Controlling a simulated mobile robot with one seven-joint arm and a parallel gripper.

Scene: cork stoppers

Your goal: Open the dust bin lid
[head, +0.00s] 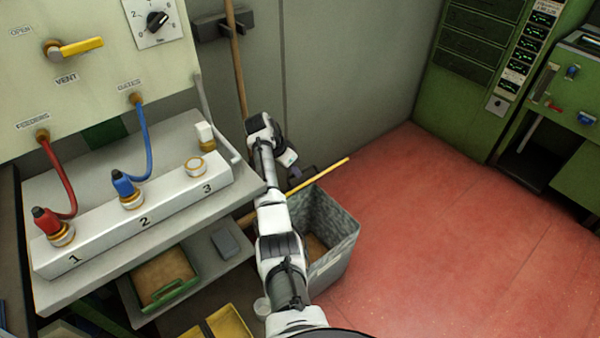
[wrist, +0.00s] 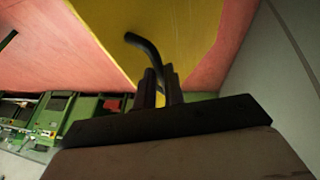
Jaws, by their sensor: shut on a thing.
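The dust bin (head: 334,264) is a grey box on the floor, right of my arm in the head view. Its top is uncovered and brown shows inside. Its yellow lid (head: 325,173) stands steeply raised at the bin's far side, seen nearly edge-on as a thin bar. In the wrist view the lid's yellow face (wrist: 185,35) fills the upper middle, with a bent black handle (wrist: 143,45) on it. My gripper (wrist: 162,78) is shut on the handle. In the head view my arm largely hides the gripper and handle.
A white bench with a numbered block (head: 140,222) and red and blue hoses stands at left. A shelf below holds a green-handled tray (head: 165,280). A brown pole (head: 237,60) leans by the wall. The red floor (head: 450,240) at right is clear, with green cabinets behind.

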